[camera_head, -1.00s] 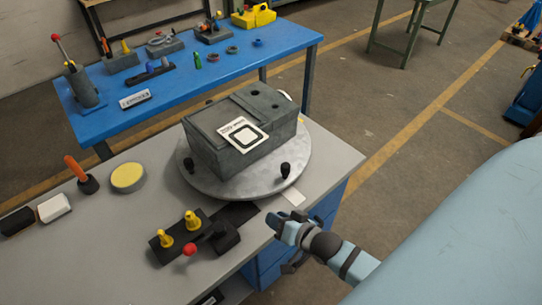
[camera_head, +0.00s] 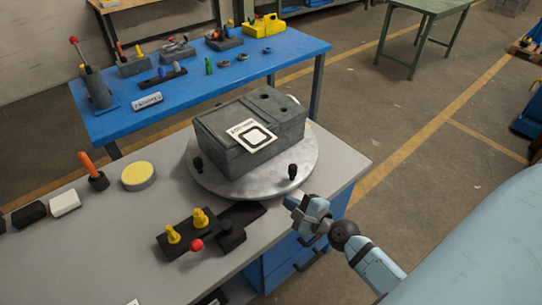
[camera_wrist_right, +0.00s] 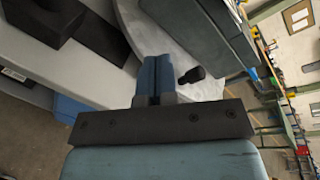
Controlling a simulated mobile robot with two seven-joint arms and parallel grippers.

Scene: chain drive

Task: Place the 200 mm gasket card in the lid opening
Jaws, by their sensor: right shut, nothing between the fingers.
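The white gasket card (camera_head: 250,133) with a black square ring lies on top of the dark grey housing (camera_head: 228,154), its near edge reaching the front edge of the top face. The lid opening cannot be made out clearly; the card may cover part of it. The housing sits on a round metal turntable (camera_head: 232,187). My right gripper (camera_head: 291,202) is shut and empty, just off the turntable's near right side. In the right wrist view its fingers (camera_wrist_right: 155,66) are together, beside a black turntable knob (camera_wrist_right: 192,75). My left gripper is not in view.
A black fixture (camera_head: 183,242) with yellow pegs and a red knob stands in front of the turntable. An orange-handled tool (camera_head: 91,170), a yellow round pad (camera_head: 138,176) and a white block (camera_head: 65,203) lie left. A blue table (camera_head: 190,88) with tools stands behind.

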